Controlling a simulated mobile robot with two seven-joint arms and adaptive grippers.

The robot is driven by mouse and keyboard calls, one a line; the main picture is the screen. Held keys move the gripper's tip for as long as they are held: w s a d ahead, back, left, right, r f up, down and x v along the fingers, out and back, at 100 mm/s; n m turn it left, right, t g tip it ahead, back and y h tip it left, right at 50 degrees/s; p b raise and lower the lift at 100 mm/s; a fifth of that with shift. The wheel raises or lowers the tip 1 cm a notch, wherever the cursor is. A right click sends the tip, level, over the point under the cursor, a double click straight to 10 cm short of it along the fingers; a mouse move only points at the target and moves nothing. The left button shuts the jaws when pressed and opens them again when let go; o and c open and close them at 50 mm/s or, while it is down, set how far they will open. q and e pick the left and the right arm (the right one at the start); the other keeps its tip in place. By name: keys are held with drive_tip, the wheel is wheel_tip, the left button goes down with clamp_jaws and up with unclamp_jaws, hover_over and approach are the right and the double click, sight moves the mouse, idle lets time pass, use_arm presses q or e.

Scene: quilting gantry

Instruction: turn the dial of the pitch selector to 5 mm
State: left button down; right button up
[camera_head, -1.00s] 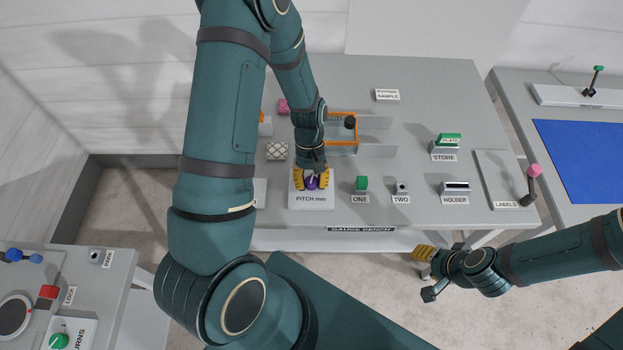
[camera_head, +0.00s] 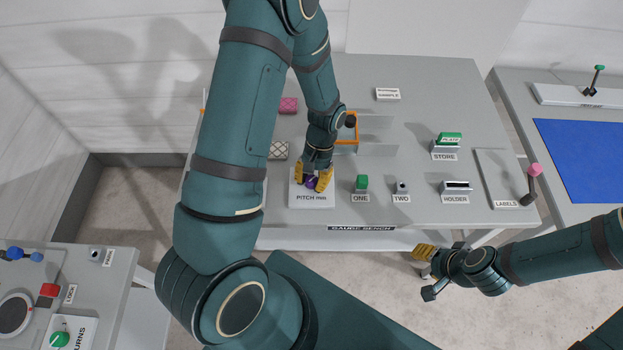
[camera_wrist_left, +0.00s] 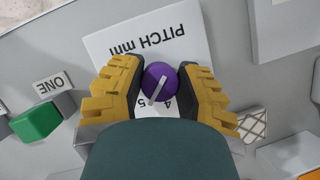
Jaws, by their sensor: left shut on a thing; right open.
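The pitch selector is a white plate (camera_head: 312,200) marked PITCH mm on the front of the bench. Its purple dial (camera_wrist_left: 162,80) sits between the yellow fingers of my left gripper (camera_wrist_left: 160,86), which is shut on it. The dial's pale pointer bar slants toward the lower left in the left wrist view, near the digit 5; a 4 shows beside it. Other marks are hidden by the fingers and dial. In the head view my left gripper (camera_head: 314,178) covers most of the dial. My right gripper (camera_head: 424,270) is open and empty in front of the bench.
To the right on the bench (camera_head: 420,110) stand a green block at ONE (camera_head: 361,183), TWO (camera_head: 401,187), HOLDER (camera_head: 456,188) and STORE (camera_head: 446,150). An orange-edged frame (camera_head: 344,143) and patterned blocks, one white (camera_head: 279,150) and one pink (camera_head: 289,105), lie behind the selector.

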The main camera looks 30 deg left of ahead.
use_arm(q)
drive_tip(key=shift+s, duration=0.1)
drive_tip(key=c, duration=0.6)
unclamp_jaws()
drive_tip(key=v, duration=1.2)
